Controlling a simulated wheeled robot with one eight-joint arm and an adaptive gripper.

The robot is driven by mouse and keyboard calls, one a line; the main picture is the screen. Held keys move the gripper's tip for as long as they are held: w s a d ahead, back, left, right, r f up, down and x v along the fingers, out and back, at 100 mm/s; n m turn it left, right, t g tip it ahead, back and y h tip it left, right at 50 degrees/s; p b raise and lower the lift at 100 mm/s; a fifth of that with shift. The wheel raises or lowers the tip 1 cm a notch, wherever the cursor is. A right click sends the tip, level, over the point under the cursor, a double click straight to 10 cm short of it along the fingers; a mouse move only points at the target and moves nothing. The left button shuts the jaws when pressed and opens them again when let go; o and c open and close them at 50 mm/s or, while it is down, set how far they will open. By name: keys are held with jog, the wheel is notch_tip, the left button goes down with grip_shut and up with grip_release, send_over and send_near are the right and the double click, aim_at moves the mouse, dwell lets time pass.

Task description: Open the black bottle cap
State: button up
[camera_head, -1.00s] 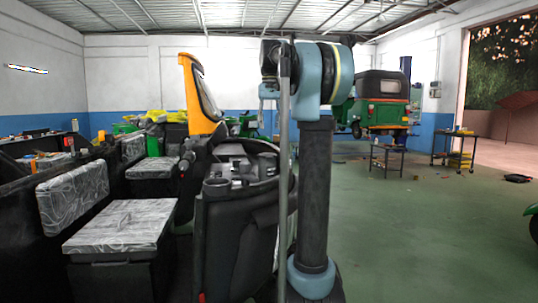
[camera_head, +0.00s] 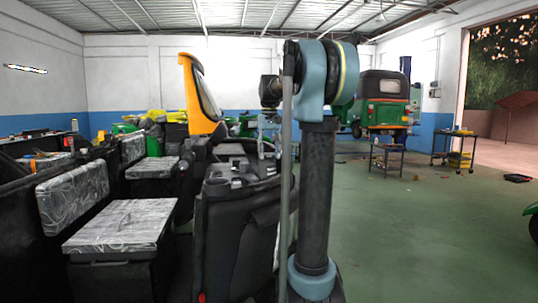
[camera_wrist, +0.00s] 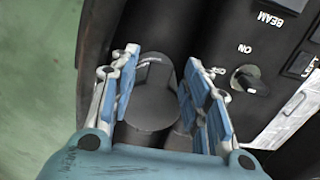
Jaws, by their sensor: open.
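A dark grey, round cap (camera_wrist: 152,106), apparently the black bottle cap, shows in the wrist view with a raised part at its far edge. My gripper (camera_wrist: 160,60) is open, its blue-padded fingers to the left and right of the cap. I cannot tell how high the fingertips are above it or whether they touch it. In the head view my gripper (camera_head: 268,132) points down above the black dashboard console (camera_head: 240,225). I cannot make out the cap surely there.
A switch panel with a knob (camera_wrist: 249,80) lies right of the gripper. An orange-framed windshield (camera_head: 200,95) stands behind the console. Black seats with grey patterned cushions (camera_head: 120,226) are at the left. Green floor (camera_head: 430,240) is open at the right.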

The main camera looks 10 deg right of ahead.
jog(key=shift+c, duration=0.5)
grip_shut()
jog(key=shift+r, duration=0.1)
